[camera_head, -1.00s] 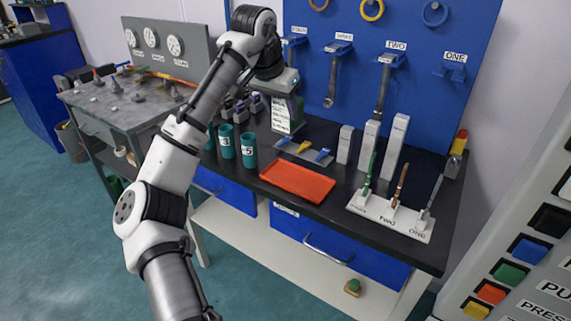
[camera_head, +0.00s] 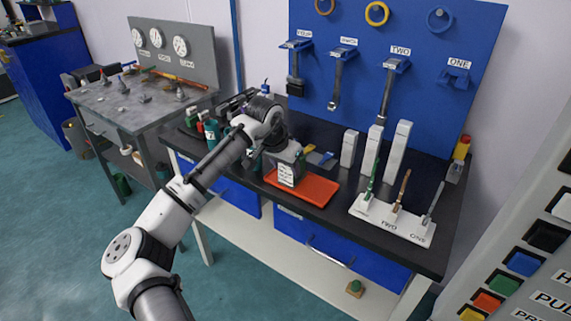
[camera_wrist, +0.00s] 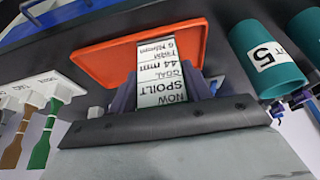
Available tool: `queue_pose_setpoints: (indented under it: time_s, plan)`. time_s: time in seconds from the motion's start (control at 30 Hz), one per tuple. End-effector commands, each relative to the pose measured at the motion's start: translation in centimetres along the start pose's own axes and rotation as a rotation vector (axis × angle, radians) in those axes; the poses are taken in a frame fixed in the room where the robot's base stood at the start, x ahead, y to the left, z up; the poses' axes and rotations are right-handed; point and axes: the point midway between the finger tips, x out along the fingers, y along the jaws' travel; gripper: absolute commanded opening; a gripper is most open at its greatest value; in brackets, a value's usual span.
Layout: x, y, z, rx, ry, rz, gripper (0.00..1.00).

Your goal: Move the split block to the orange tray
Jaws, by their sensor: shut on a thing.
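The orange tray (camera_head: 312,188) lies flat on the black bench in the head view; it also shows at the top of the wrist view (camera_wrist: 100,58). My gripper (camera_head: 288,180) points down over the tray's left part, its fingers around a thing.
White upright blocks (camera_head: 371,149) stand behind the tray. A white holder (camera_head: 392,220) with coloured strips is to its right.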

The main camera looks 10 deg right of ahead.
Motion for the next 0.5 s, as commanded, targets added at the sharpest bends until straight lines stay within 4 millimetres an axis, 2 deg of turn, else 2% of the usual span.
queue_pose_setpoints:
  time_s: [0.27, 0.3, 0.43, 0.5]
  plan:
    - [0.23, 0.02, 0.07, 0.000, 0.001, 0.001, 0.23]
    - [0.24, 0.01, 0.09, 0.000, 0.000, 0.001, 0.52]
    - [0.20, 0.01, 0.07, 0.000, 0.000, 0.000, 0.69]
    - [0.20, 0.01, 0.07, 0.000, 0.000, 0.000, 0.71]
